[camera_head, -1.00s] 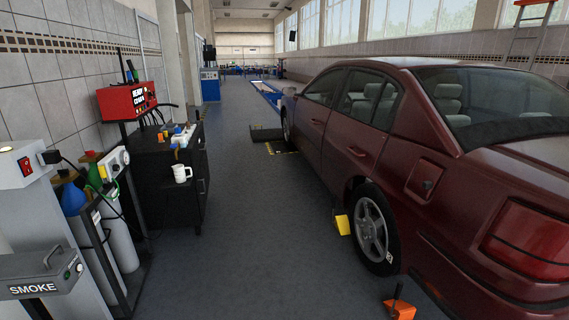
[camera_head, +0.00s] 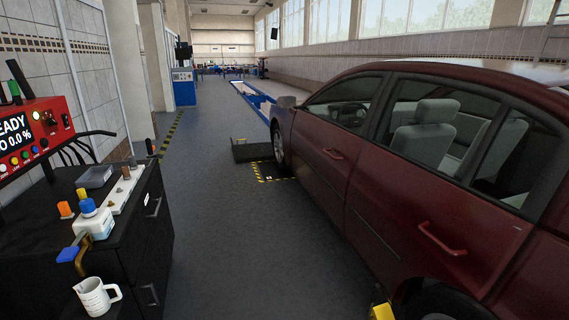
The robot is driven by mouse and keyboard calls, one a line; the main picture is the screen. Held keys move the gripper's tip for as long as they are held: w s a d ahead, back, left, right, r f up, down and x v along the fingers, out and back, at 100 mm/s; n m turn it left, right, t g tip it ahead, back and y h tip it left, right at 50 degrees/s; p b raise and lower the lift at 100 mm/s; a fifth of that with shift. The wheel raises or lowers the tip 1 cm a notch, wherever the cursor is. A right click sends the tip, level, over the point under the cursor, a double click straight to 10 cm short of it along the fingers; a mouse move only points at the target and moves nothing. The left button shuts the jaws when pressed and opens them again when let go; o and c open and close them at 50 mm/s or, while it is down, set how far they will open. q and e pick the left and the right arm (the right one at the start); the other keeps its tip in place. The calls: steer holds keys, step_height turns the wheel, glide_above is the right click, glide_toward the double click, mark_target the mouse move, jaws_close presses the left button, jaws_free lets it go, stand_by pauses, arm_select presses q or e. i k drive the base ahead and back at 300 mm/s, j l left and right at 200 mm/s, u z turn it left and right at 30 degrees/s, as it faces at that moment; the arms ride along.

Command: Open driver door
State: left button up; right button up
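The dark red car (camera_head: 400,240) stands along the right side of the head view, its front pointing away from me. The driver door (camera_head: 325,165) is the front door on the side facing the aisle, and it is shut. Its red handle (camera_head: 333,154) sits near the door's rear edge. The rear door (camera_head: 430,225), nearer to me, is also shut, with its own handle (camera_head: 442,240). Neither of my grippers shows in this view.
A black cabinet (camera_head: 150,225) with a white jug (camera_head: 96,297), bottle and red display box (camera_head: 32,135) stands at the left. A yellow wheel chock (camera_head: 381,311) is at the rear wheel. The grey aisle floor (camera_head: 220,235) between is clear.

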mark_target(325, 152)
steer(key=i+z, duration=0.35)
steer(key=i, duration=1.85)
steer(key=j, duration=0.1)
